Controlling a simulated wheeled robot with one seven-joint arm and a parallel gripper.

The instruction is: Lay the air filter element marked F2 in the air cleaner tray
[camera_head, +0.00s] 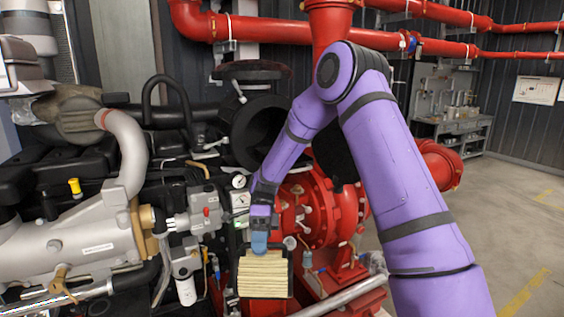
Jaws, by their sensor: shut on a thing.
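A beige pleated air filter element (263,274) shows at the bottom centre of the head view. Dark edging runs along its sides; I cannot tell whether this is its own frame or the tray. No F2 mark is readable. My gripper (259,246), at the end of my purple arm, points down at the top edge of the element. It is shut on the element there, with bluish fingertips. The air cleaner tray cannot be told apart with certainty, and the element's underside is hidden.
A red pump (318,205) with pipework stands right of the element. A grey and black engine (85,240) fills the left side. A white cylinder (186,290) and a pressure gauge (239,181) are close by on the left. Open floor (515,200) lies at the right.

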